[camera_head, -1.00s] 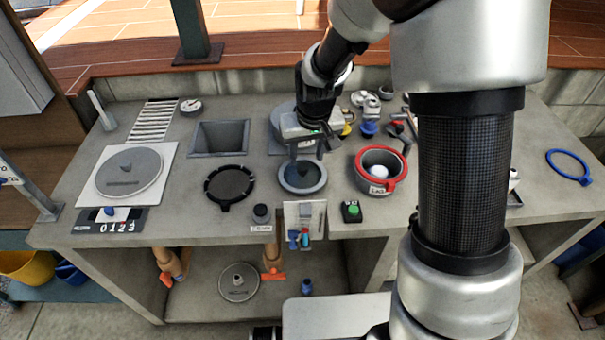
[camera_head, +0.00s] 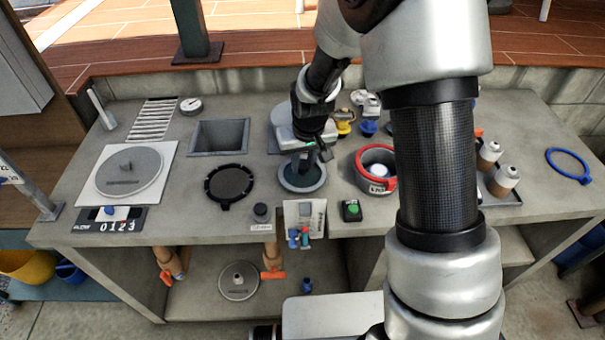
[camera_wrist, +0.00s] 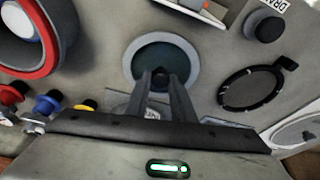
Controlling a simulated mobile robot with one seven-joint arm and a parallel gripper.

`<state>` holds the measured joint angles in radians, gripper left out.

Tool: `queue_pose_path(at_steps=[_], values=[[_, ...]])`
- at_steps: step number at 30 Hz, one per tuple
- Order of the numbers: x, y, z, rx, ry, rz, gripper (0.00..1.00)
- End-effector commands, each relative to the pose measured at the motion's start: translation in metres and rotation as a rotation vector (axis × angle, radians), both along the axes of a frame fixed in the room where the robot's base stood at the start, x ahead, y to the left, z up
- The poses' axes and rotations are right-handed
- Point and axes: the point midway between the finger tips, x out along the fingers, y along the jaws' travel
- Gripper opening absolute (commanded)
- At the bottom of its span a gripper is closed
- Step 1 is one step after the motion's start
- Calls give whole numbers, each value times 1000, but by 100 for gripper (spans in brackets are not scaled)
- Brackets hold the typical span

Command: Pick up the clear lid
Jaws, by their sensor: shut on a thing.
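The clear lid (camera_head: 303,182) is a round, dark teal see-through disc in a pale grey ring on the counter; it also shows in the wrist view (camera_wrist: 163,52). My gripper (camera_head: 312,159) is directly above it, pointing down. In the wrist view, my gripper (camera_wrist: 160,80) has both fingers closed around a small dark knob at the lid's centre. The lid still looks level within the ring; I cannot tell whether it is lifted. The fingers and wrist hide its near part in the wrist view.
A red-rimmed pot (camera_head: 376,166) holding a white ball stands close on the right. A black-ringed disc (camera_head: 229,184) lies left, beside a square basin (camera_head: 219,137). A green button box (camera_head: 351,211) and a small panel (camera_head: 304,217) sit along the front edge.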

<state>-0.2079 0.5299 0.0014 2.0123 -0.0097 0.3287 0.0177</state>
Motion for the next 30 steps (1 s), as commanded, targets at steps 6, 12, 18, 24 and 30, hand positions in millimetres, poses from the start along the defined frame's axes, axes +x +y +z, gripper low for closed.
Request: queue_pose_path(at_steps=[6,12,18,24,30], values=[[0,0,1,0,-1,0,0],[2,0,25,1,-7,0,0],[2,0,66,1,-7,0,0],[1,0,94,1,-3,0,0],[0,0,101,0,0,0,0]])
